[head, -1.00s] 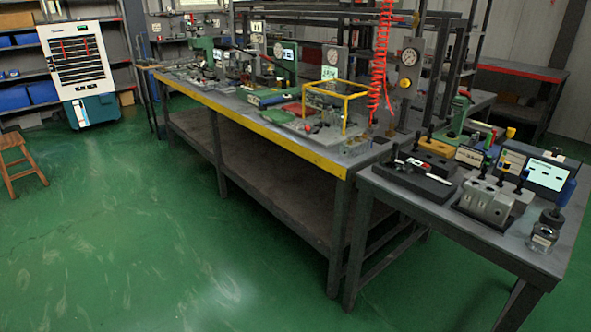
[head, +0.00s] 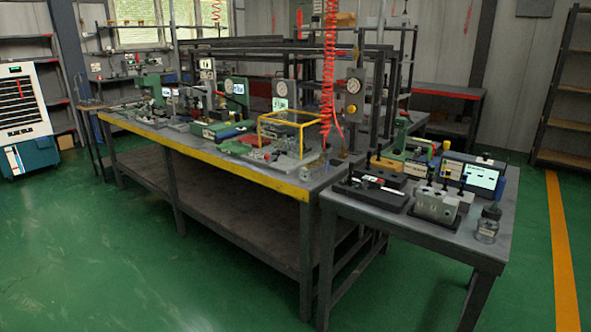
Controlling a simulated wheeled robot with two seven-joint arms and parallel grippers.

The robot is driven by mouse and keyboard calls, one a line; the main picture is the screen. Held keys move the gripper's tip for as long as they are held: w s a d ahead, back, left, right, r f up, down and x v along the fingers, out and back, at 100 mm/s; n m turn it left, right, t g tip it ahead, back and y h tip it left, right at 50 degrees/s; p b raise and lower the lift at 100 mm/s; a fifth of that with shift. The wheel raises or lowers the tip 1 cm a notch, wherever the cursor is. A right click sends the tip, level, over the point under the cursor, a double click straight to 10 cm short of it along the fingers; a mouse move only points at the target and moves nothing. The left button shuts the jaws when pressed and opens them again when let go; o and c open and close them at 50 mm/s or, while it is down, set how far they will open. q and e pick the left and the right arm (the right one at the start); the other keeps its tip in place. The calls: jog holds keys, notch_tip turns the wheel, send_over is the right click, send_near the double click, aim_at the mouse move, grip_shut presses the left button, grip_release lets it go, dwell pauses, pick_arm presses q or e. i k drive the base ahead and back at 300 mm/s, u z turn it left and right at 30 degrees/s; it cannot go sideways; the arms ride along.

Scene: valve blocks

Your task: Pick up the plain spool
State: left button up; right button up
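I cannot make out a plain spool at this distance. A long workbench (head: 190,143) with a yellow front edge carries many small parts, too small to tell apart. A smaller grey side table (head: 410,227) stands at its right end. On it are a silver valve block (head: 436,207) with dark levers on top, a dark block (head: 372,192) beside it, and a small glass jar (head: 487,231) near the right edge. Neither of my grippers shows in the head view.
Open green floor (head: 120,260) lies in front of the benches. A white and teal cabinet (head: 25,115) stands at the left. A red coiled hose (head: 329,80) hangs over the bench. An orange floor line (head: 561,245) and shelves (head: 566,95) are at the right.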

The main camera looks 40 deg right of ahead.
aim_at(350, 181)
jog(key=u, duration=0.15)
jog(key=i, duration=2.05)
jog(key=z, duration=1.45)
jog(key=i, duration=1.05)
jog(key=z, duration=1)
